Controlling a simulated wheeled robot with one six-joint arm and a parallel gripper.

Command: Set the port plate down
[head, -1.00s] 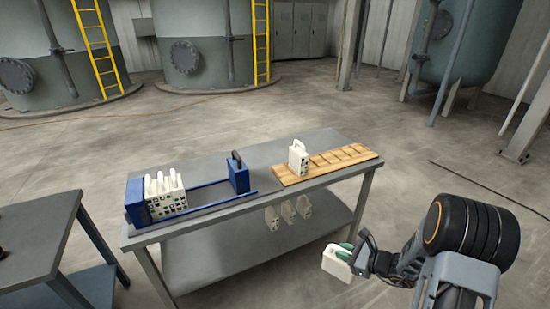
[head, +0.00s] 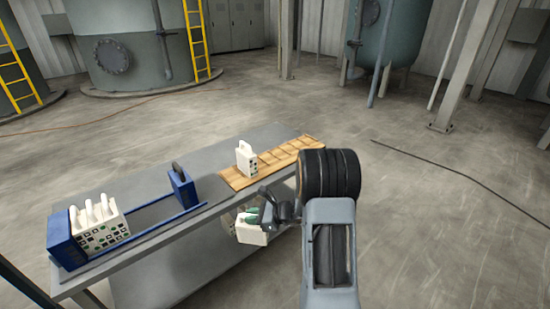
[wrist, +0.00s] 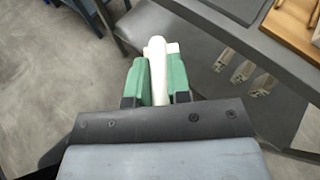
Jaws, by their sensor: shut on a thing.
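My gripper (head: 253,214) is shut on the white port plate (head: 249,234) by its handle, with green finger pads on both sides. The plate hangs in front of the bench's front edge, apart from the top. In the wrist view the plate (wrist: 157,62) shows between the green fingers (wrist: 157,82); its lower body is mostly hidden. A wooden slatted rack (head: 285,160) lies on the right end of the bench. One white plate (head: 246,158) stands upright on the rack's left part.
The grey bench (head: 150,233) carries a blue press frame (head: 63,240) holding several white plates (head: 98,225), with a blue end plate (head: 183,187) to the right. More white plates (wrist: 241,73) are below the bench top in the wrist view. The rack's right slots are bare.

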